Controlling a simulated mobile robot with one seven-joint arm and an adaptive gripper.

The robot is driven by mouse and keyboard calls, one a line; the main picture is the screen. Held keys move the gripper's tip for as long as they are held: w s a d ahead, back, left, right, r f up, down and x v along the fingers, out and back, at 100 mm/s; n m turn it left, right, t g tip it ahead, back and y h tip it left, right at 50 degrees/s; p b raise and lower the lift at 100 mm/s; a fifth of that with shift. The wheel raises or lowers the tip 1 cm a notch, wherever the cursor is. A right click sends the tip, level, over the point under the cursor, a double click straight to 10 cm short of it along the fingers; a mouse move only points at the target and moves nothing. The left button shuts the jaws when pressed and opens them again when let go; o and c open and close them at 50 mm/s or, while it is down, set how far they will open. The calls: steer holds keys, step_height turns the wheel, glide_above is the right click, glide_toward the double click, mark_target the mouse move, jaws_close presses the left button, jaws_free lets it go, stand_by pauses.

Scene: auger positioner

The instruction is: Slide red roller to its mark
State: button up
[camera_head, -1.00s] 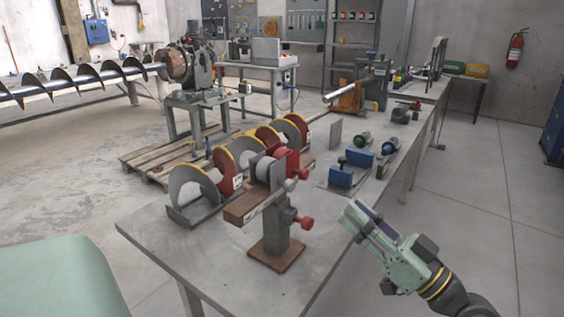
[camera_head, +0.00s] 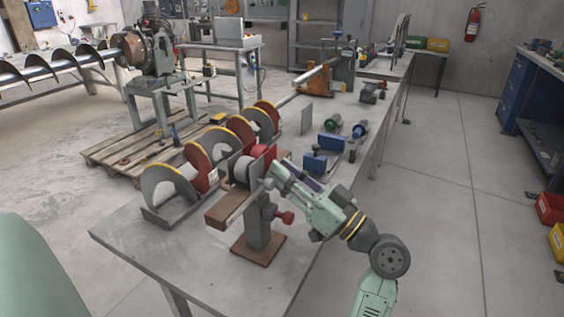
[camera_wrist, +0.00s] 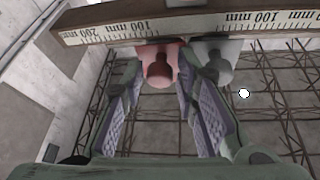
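The red roller (camera_head: 263,152) sits on the positioner's rail (camera_head: 226,207), beside a grey roller (camera_head: 243,169). The rail stands on a grey post with a brown base (camera_head: 258,248). In the wrist view, a red knob (camera_wrist: 160,69) hangs by the rail (camera_wrist: 178,24), which bears a mm scale. A grey knob (camera_wrist: 217,64) is just right of it. My gripper (camera_wrist: 165,80) is open, its purple-padded fingers on either side of the red knob; contact is unclear. In the head view, my gripper (camera_head: 274,173) partly hides the rollers' knobs. No mark can be made out.
Another red knob (camera_head: 287,217) sticks out from the post. Auger flights (camera_head: 165,188) stand left of the positioner. Blue blocks (camera_head: 314,163) and green and blue cylinders lie farther back on the table. The table's front corner is clear.

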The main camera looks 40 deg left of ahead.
steer(key=shift+s+a+r, duration=0.1)
steer(key=shift+a+r, duration=0.1)
steer(key=shift+a, duration=0.35)
jaws_close()
stand_by(0.4)
